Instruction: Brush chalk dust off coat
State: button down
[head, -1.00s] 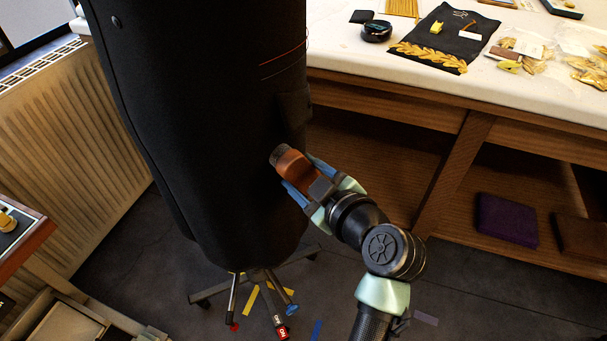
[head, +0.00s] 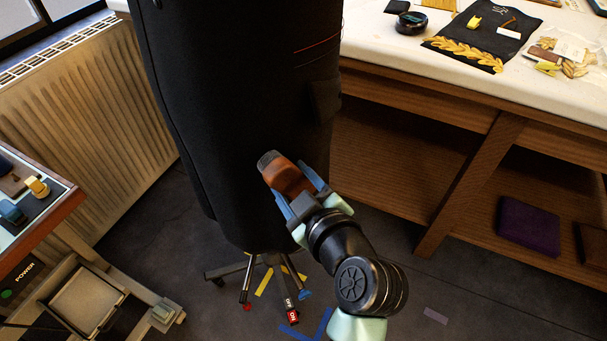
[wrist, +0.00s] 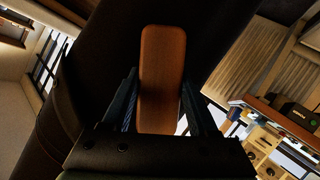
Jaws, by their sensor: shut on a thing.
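A long black coat (head: 225,110) hangs upright on a stand with several legs on the floor. Orange-red threads cross its upper right side, and a pocket flap shows at its right edge. I cannot make out chalk dust on it. My gripper (head: 300,196) is shut on a brush (head: 284,174) with a brown wooden back and dark bristles, in front of the coat's lower right part. The bristle end is at or very near the cloth; I cannot tell if it touches. In the wrist view the brush's wooden back (wrist: 162,80) sits between the two fingers, with the coat behind.
A white-topped wooden table (head: 450,75) at the right holds a black cloth with gold leaf trim and a round dark tin. A purple folded item (head: 529,227) lies on its shelf. A radiator (head: 95,110) and a cart (head: 40,210) stand at the left.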

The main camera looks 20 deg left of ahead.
dwell(0.3)
jog(key=s+d, duration=0.3)
jog(key=d, duration=0.2)
jog(key=shift+d+b, duration=0.15)
jog(key=shift+b, duration=0.2)
jog(key=shift+s+d, duration=0.1)
jog(key=shift+s, duration=0.05)
jog(key=shift+s+d, duration=0.4)
jog(key=shift+d, duration=0.2)
jog(key=shift+s+d, duration=0.35)
jog(key=shift+d, duration=0.2)
jog(key=shift+w+r, duration=0.1)
